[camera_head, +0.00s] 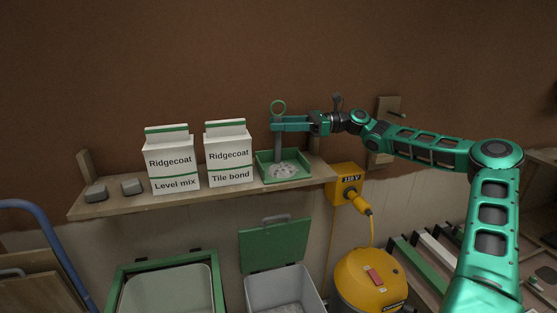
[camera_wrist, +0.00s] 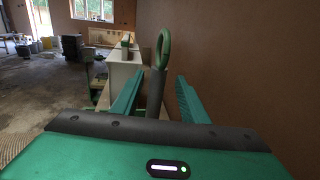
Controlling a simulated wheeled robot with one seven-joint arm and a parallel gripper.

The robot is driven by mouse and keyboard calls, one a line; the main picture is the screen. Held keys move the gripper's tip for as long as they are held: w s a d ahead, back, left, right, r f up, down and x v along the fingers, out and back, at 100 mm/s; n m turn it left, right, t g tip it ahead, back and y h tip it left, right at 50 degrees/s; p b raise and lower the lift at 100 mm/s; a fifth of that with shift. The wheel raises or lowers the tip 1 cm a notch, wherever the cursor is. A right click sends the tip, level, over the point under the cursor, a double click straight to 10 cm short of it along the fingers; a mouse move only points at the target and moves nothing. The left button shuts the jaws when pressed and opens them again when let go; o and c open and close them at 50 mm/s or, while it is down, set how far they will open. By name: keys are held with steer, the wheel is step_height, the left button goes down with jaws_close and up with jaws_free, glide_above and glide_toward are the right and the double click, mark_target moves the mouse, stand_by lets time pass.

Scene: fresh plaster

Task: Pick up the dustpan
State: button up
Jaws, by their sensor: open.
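The dustpan (camera_head: 262,172) is a green tray with grey rubble in it, standing on the wall shelf. Its upright grey handle (camera_head: 278,148) ends in a green ring (camera_head: 278,107). My gripper (camera_head: 276,125) reaches in from the right at handle height, just below the ring. In the wrist view, the handle (camera_wrist: 155,92) stands between the two green fingers of my gripper (camera_wrist: 158,78), which are apart with gaps showing beside it. The ring (camera_wrist: 164,48) rises above the fingers. The pan itself is mostly hidden in the wrist view.
Two white bags, Level mix (camera_head: 171,165) and Tile bond (camera_head: 229,158), stand left of the dustpan on the shelf (camera_head: 120,206), with two grey blocks farther left. A yellow 110 V box (camera_head: 346,183) hangs just right of the shelf. Bins and a yellow vacuum (camera_head: 368,280) stand below.

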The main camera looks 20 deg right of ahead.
steer(key=a, duration=0.5)
steer(key=shift+w+r, duration=0.15)
steer(key=shift+w, duration=0.2)
steer(key=shift+d, duration=0.1)
jaws_close()
